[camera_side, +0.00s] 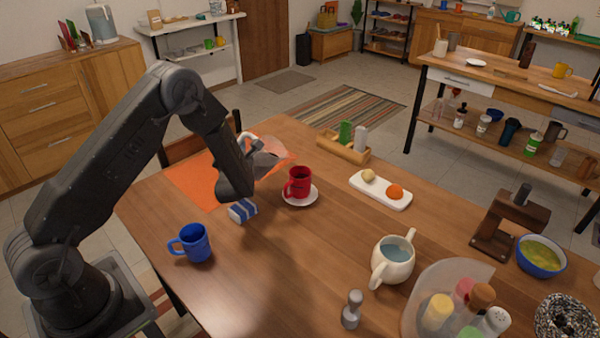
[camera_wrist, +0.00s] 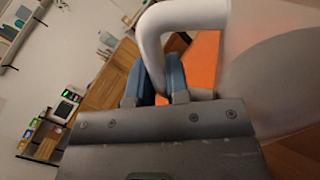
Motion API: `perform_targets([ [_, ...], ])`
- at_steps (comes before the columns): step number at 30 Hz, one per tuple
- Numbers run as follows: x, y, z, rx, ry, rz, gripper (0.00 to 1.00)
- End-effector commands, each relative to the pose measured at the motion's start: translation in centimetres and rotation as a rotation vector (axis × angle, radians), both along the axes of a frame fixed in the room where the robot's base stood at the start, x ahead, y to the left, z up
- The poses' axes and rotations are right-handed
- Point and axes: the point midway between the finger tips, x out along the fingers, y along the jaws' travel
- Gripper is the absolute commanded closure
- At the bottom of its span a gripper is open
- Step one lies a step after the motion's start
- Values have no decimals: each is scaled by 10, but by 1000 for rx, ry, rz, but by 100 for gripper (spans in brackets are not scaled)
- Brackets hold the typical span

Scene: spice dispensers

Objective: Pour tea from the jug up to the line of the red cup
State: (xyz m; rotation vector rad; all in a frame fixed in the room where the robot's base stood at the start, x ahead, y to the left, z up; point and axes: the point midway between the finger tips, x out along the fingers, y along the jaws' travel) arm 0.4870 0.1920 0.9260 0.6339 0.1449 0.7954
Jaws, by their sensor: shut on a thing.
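My gripper (camera_wrist: 163,80) is shut on the white handle of the jug (camera_wrist: 190,18); its blue fingers pinch the handle in the wrist view. In the side view the pale jug (camera_side: 268,158) is held above the orange mat, tilted, behind and left of the red cup; my arm hides part of it. The red cup (camera_side: 298,184) stands upright on a white saucer (camera_side: 315,196) on the wooden table. The cup's inside looks dark; I cannot make out its line or the tea level. I see no stream of tea.
A blue mug (camera_side: 195,244) and a blue-and-white striped thing (camera_side: 242,211) stand nearby on the left. A wooden caddy (camera_side: 343,148) is behind the cup. A white tray (camera_side: 381,194), cream pitcher (camera_side: 394,260) and grey grinder (camera_side: 352,309) are to the right.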

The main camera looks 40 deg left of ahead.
Motion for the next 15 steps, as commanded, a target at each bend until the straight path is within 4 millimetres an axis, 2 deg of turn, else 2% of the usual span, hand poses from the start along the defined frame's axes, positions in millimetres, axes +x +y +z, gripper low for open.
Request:
perform_targets([
  [15,2,-2,6,25,12,0,100],
])
